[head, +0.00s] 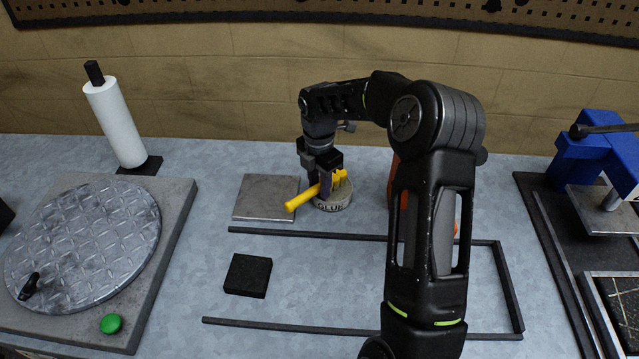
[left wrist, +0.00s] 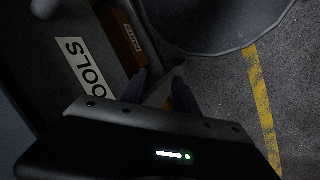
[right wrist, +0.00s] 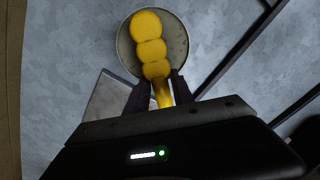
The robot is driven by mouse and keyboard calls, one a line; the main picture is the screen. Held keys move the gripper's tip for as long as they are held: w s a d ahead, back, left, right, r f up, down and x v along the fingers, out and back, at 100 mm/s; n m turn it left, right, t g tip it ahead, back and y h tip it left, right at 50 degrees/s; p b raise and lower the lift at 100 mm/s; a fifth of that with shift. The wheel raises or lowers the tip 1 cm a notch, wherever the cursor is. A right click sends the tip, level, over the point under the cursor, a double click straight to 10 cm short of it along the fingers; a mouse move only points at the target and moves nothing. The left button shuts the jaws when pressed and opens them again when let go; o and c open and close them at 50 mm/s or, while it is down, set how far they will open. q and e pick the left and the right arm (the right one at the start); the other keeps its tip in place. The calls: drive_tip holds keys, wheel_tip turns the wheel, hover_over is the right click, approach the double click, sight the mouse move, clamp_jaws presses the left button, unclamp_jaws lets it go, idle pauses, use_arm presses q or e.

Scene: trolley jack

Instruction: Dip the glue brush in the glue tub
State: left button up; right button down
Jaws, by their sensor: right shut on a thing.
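The glue brush is yellow, with a straight handle (head: 300,201) slanting down to the left and a lumpy head (right wrist: 150,42). My right gripper (head: 326,184) is shut on the brush; its fingers (right wrist: 158,88) also show in the right wrist view. The glue tub (head: 333,203) is a low round grey tub labelled GLUE, on the bench under the gripper. In the right wrist view the brush head overlaps the tub's opening (right wrist: 181,42); whether it touches the inside is unclear. My left gripper (left wrist: 161,82) is away from the bench, its fingers apart and empty.
A grey metal plate (head: 262,197) lies left of the tub. A black block (head: 248,275) and a dark frame (head: 300,235) lie nearer. An orange object (head: 393,180) stands right of the tub, partly behind my arm. A turntable (head: 85,240) is at left, a blue press (head: 590,155) at right.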

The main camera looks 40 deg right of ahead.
sight(319, 184)
drive_tip(key=shift+r+p, duration=2.45)
drive_tip(key=shift+r, duration=1.05)
